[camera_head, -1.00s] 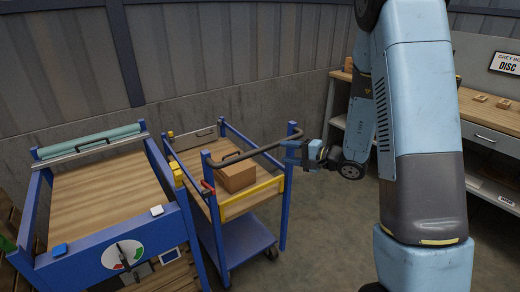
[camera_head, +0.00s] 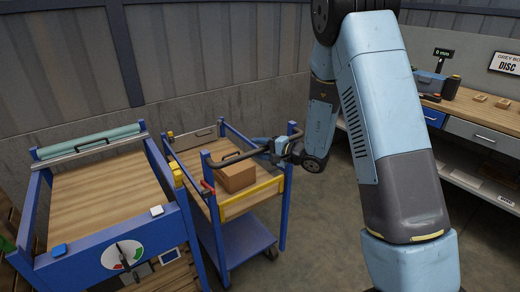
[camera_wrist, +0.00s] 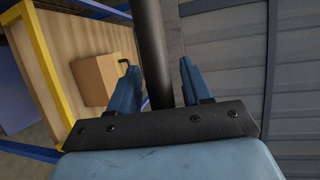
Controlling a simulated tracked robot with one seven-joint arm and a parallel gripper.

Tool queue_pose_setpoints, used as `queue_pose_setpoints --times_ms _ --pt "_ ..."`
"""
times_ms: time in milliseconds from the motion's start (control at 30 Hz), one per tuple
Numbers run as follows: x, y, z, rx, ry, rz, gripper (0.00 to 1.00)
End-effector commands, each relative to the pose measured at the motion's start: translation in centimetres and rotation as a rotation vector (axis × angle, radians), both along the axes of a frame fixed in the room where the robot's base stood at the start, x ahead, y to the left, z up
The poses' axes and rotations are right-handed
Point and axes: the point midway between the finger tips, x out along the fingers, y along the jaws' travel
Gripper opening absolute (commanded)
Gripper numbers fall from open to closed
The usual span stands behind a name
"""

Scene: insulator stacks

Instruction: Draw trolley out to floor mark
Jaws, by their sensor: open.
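The trolley (camera_head: 240,241) is a blue-framed cart with a wooden top deck, a lower blue shelf and castors. Its dark push handle (camera_head: 238,158) runs across the near end above a yellow rail. My gripper (camera_head: 278,149) is at the right part of this handle. In the wrist view, the handle bar (camera_wrist: 152,50) passes between the two blue fingers of my gripper (camera_wrist: 158,85), which stand open on either side with a gap to the right finger. The floor mark cannot be made out.
A cardboard box (camera_head: 236,175) sits on the trolley's deck. A blue table (camera_head: 98,198) with a wooden top and a dial stands close at the trolley's left. A workbench (camera_head: 480,137) is at the right. The floor (camera_head: 325,235) right of the trolley is clear.

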Motion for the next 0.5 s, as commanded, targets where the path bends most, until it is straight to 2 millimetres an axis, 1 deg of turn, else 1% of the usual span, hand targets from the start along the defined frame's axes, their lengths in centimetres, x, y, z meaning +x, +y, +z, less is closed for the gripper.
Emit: queue_pose_setpoints --times_ms 100,500 --pt "-0.01 -0.01 0.0 0.0 0.0 0.0 0.48" --pt "-0.03 -0.04 -0.03 0.0 0.001 0.0 0.1"
